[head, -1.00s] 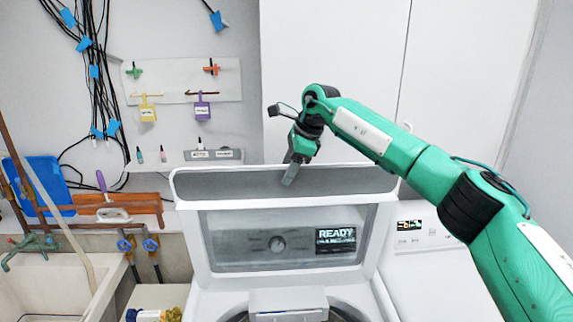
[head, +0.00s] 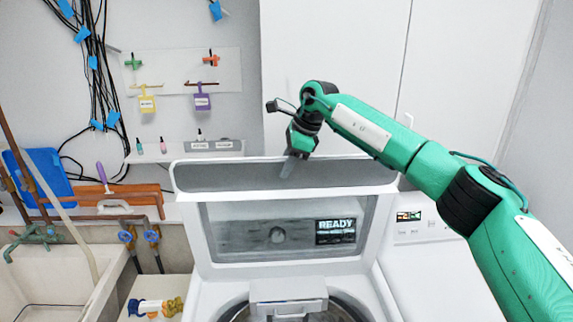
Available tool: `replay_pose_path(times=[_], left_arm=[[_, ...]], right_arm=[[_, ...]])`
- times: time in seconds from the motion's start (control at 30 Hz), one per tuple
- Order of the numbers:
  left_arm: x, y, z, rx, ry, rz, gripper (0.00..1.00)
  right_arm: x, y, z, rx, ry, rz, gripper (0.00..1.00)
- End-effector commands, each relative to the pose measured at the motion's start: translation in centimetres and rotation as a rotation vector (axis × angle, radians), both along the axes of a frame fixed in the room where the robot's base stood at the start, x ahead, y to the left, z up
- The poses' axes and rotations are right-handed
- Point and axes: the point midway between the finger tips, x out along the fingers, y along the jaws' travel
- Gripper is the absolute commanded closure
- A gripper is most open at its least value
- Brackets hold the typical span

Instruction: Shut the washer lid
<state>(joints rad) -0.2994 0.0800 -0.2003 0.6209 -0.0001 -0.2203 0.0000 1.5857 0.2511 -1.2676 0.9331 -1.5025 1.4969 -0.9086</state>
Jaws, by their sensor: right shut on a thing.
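The washer lid (head: 212,246) is a white frame with a clear window, standing raised and nearly upright on the white washer (head: 205,305). The control panel with a knob and a READY display (head: 336,232) shows through the window. The open tub (head: 345,312) shows at the bottom edge, partly cut off. My right gripper (head: 288,168) points down at the lid's top rim, right of its middle, and is shut on the lid there. The exact contact is small and partly hidden. My left gripper is not in view.
A second white machine (head: 425,258) stands close on the right, below my right arm. White cabinets (head: 340,45) are behind. Cables (head: 92,70) hang on the wall.

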Motion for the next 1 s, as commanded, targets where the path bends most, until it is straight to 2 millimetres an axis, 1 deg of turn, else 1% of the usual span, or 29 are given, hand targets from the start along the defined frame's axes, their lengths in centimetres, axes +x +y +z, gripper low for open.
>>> replay_pose_path(times=[0.17,0.37,0.6,1.0], left_arm=[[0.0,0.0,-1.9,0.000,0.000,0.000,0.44],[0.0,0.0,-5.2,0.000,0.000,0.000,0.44],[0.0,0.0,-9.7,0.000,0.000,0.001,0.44],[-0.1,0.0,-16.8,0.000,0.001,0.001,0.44]], right_arm=[[-1.0,0.0,-0.7,0.000,-0.022,0.002,1.00],[-3.1,0.0,-1.4,0.000,-0.070,0.004,1.00],[-6.4,-0.1,-2.3,0.000,-0.142,0.004,1.00],[-11.9,0.0,-4.0,0.000,-0.265,0.003,1.00]])
